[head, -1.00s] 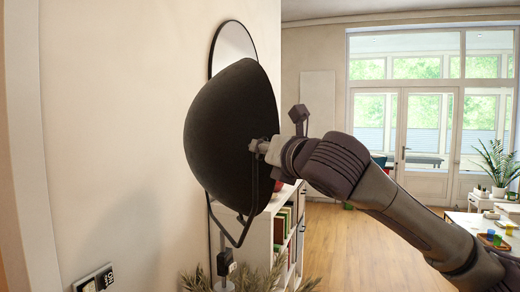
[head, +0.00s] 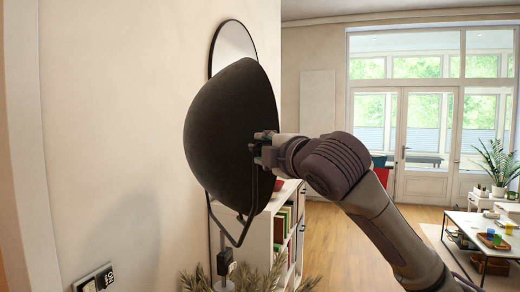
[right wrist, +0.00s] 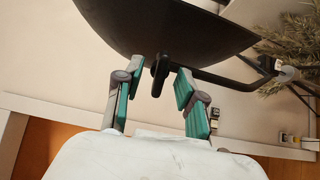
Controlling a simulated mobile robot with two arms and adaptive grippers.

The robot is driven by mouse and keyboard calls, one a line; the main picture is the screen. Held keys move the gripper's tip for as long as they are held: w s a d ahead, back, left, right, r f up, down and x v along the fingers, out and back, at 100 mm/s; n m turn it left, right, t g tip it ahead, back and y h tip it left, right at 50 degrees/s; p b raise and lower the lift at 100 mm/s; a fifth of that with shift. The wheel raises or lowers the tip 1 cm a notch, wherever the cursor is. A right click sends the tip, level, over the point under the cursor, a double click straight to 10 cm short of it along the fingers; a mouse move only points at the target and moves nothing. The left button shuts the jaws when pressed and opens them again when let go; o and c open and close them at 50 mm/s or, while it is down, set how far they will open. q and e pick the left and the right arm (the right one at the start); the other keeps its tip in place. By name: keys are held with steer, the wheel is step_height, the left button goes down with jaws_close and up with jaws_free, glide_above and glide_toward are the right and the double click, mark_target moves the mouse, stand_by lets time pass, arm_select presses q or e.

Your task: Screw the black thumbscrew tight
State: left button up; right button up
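A large black dome (head: 225,130), like a lamp shade, hangs beside the wall in the head view. It also fills the top of the right wrist view (right wrist: 170,25). The black thumbscrew (right wrist: 160,75) sticks out below the dome's edge in the right wrist view, on its bracket side. My right gripper (head: 264,149) is at the dome's right side in the head view. In the right wrist view its green-padded fingers (right wrist: 160,72) stand apart on either side of the thumbscrew, with gaps visible. My left gripper is not in view.
A thin black bracket (head: 237,242) curves below the dome. A round mirror (head: 233,42) is on the wall behind it. A white bookshelf (head: 258,240) and a spiky plant (head: 262,276) stand below. The floor (head: 335,245) at right is open, with a low table (head: 490,233) beyond.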

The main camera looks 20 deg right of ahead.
steer(key=shift+s, duration=0.1)
steer(key=shift+s+d+b, duration=0.1)
steer(key=shift+s+d, duration=0.1)
steer(key=shift+s, duration=0.75)
steer(key=shift+s+d+b, duration=0.1)
steer(key=shift+s+d, duration=0.1)
steer(key=shift+s, duration=0.8)
steer(key=shift+s+d+b, duration=0.1)
steer(key=shift+s+d, duration=0.1)
steer(key=shift+s, duration=0.75)
